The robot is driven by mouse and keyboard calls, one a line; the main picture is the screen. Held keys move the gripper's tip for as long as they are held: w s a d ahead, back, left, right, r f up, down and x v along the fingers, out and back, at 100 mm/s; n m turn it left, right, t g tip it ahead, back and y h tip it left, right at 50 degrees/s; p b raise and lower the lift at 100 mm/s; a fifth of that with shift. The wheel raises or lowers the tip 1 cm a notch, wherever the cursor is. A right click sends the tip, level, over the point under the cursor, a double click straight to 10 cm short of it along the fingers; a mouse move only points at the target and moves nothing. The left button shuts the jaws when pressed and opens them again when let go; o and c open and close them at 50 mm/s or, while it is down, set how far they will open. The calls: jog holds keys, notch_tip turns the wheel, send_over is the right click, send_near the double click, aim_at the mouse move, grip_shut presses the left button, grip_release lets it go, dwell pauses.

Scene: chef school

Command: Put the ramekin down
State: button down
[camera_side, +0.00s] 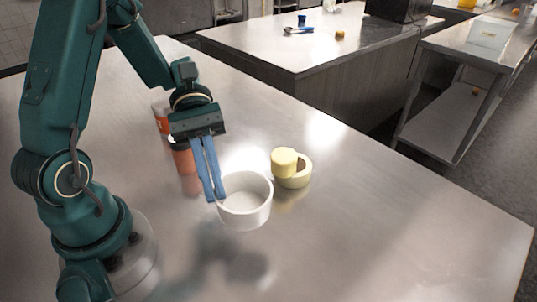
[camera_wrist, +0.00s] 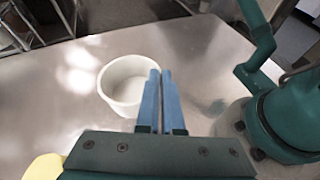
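The ramekin (camera_side: 246,208) is a white, round, straight-sided dish, upright and empty inside. My gripper (camera_side: 216,200) points down at its left rim in the side view, its two blue fingers close together with the near wall of the ramekin between their tips. In the wrist view the ramekin (camera_wrist: 122,88) lies to the left of the fingertips (camera_wrist: 161,72), its right edge partly hidden behind the left finger. A dark shadow lies on the table apart from the ramekin's base, so it seems to be held a little above the steel table (camera_side: 400,235).
A pale yellow cylinder (camera_side: 284,162) leans on or sits in a small cream bowl (camera_side: 297,180), just right of the ramekin. Orange containers (camera_side: 183,158) stand behind my gripper. The table is clear in front and to the right. Another counter (camera_side: 320,55) stands beyond.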

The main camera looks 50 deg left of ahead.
jog(key=x, duration=0.4)
jog(key=f+x, duration=0.1)
jog(key=x, duration=0.4)
jog(key=shift+w+a+f, duration=0.15)
jog(key=shift+w, duration=0.05)
jog(key=shift+f, duration=2)
jog(key=shift+f, duration=0.1)
jog(key=c, duration=1.1)
grip_release()
jog(key=shift+o, duration=0.2)
